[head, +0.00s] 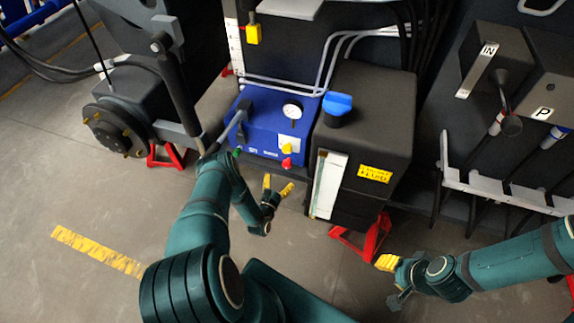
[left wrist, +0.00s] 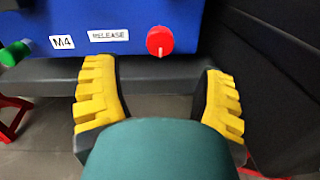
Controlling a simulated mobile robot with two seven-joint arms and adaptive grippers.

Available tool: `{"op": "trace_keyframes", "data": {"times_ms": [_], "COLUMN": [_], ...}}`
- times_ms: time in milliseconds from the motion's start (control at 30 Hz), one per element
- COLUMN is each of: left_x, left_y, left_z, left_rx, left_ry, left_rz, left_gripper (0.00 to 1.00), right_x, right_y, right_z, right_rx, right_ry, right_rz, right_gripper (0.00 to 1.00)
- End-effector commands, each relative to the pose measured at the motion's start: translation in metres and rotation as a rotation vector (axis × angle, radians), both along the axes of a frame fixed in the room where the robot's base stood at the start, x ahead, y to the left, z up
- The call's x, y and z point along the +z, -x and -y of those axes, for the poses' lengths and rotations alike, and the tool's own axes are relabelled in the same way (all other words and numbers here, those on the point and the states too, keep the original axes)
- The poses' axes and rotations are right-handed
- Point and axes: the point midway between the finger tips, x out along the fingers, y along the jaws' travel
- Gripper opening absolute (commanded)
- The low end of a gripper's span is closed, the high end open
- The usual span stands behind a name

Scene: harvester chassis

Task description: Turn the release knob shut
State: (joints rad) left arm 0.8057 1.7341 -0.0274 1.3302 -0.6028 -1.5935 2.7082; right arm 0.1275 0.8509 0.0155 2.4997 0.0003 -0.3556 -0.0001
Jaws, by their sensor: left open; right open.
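The red release knob (left wrist: 160,41) is on the lower front of the blue unit (left wrist: 245,12), right of a RELEASE label (left wrist: 108,35). A pale line on the knob points roughly down. In the head view the knob (head: 287,162) is small, below a yellow knob (head: 287,149). My left gripper (head: 278,187) is open, empty and below the knob. In the left wrist view its yellow-padded fingers (left wrist: 158,82) stand wide, one on each side of the knob and lower, apart from it. My right gripper (head: 389,279) hangs low at the right, away from the unit, open.
A black tank (head: 365,125) with a blue cap (head: 337,104) stands right of the blue unit. A grey lever (head: 234,124) is at the unit's left. Red stands (head: 365,243) rest on the floor. A green fitting (left wrist: 14,53) is left of the M4 label.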

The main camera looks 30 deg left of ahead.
Motion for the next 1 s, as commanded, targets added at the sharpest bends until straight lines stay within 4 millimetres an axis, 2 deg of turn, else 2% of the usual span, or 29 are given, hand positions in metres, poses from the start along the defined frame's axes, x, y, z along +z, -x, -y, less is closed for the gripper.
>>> {"op": "trace_keyframes", "data": {"times_ms": [33,200,400,600,867,900,967,1000], "left_x": [-0.001,-0.001,-0.001,0.0,0.0,0.0,0.0,0.0], "left_y": [-0.012,-0.043,-0.071,-0.082,-0.083,-0.083,-0.083,-0.083], "left_z": [-0.002,-0.008,-0.015,-0.017,-0.018,-0.018,-0.018,-0.018], "left_rx": [-0.003,-0.002,-0.001,0.0,0.0,0.0,0.0,0.0], "left_ry": [-0.003,-0.004,-0.002,0.0,0.0,0.0,0.0,0.0], "left_rz": [0.003,0.003,0.001,0.001,0.0,0.0,0.0,0.0], "left_gripper": [0.7,0.7,0.7,0.7,0.7,0.68,0.47,0.33], "right_x": [-0.004,-0.011,-0.017,-0.019,-0.019,-0.019,-0.019,-0.019], "right_y": [-0.001,-0.002,-0.003,-0.004,-0.004,-0.004,-0.004,-0.004], "right_z": [0.0,0.0,0.0,0.0,0.0,0.0,0.0,0.0], "right_rx": [0.0,-0.001,-0.002,-0.002,-0.002,-0.002,-0.002,-0.002], "right_ry": [0.0,0.001,0.001,0.001,0.001,0.001,0.001,0.001], "right_rz": [0.001,0.005,0.008,0.01,0.01,0.01,0.01,0.01], "right_gripper": [0.47,0.47,0.47,0.47,0.47,0.47,0.47,0.47]}}
